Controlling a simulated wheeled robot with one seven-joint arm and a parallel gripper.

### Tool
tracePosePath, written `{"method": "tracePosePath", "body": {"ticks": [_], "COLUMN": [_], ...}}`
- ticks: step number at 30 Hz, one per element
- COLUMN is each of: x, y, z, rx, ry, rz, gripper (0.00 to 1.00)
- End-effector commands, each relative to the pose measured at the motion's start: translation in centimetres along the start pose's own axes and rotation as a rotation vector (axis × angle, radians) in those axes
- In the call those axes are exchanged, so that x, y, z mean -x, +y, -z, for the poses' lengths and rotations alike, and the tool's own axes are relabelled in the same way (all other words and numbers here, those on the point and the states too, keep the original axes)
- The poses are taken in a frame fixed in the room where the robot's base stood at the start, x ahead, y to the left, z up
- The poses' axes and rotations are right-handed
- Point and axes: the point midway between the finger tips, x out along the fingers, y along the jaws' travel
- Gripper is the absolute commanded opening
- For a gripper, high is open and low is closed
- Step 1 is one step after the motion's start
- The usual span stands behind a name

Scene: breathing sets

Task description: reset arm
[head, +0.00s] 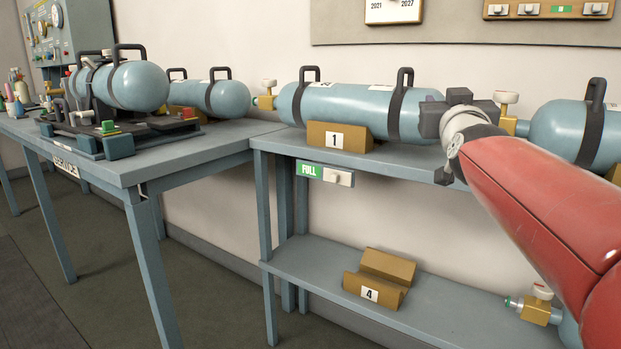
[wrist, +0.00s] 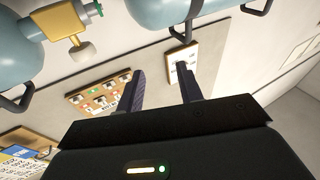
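My red arm (head: 545,200) reaches in from the right of the head view. My gripper (head: 447,118) is in front of the upper shelf, near the gap between two blue cylinders. It covers the right end of the cylinder in cradle 1 (head: 350,106). In the wrist view my gripper (wrist: 162,65) shows two dark fingers standing apart with nothing between them. The wrist picture is upside down; blue cylinders (wrist: 205,10) and a brass valve (wrist: 66,22) show along its top. Contact between the gripper and cylinders cannot be judged.
The rack's upper shelf (head: 405,165) holds the cylinders; a second cylinder (head: 565,125) lies at right. Cradle 4 (head: 381,279) below is empty. A workbench (head: 165,160) with a cylinder in a stand (head: 135,85) is at left. A wall board (wrist: 103,97) shows behind my fingers.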

Motion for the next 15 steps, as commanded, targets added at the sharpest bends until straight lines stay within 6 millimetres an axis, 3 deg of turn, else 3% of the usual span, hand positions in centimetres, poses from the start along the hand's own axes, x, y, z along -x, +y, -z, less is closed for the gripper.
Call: {"method": "tracePosePath", "body": {"ticks": [5, 9, 15], "x": [7.6, 15.8, 27.3], "y": [-3.6, -5.6, -6.1], "z": [-7.0, -13.8, -21.5], "rx": [-0.035, -0.043, -0.020], "ry": [-0.334, -0.638, -1.008], "rz": [0.148, 0.227, 0.250], "gripper": [0.36, 0.36, 0.36]}}
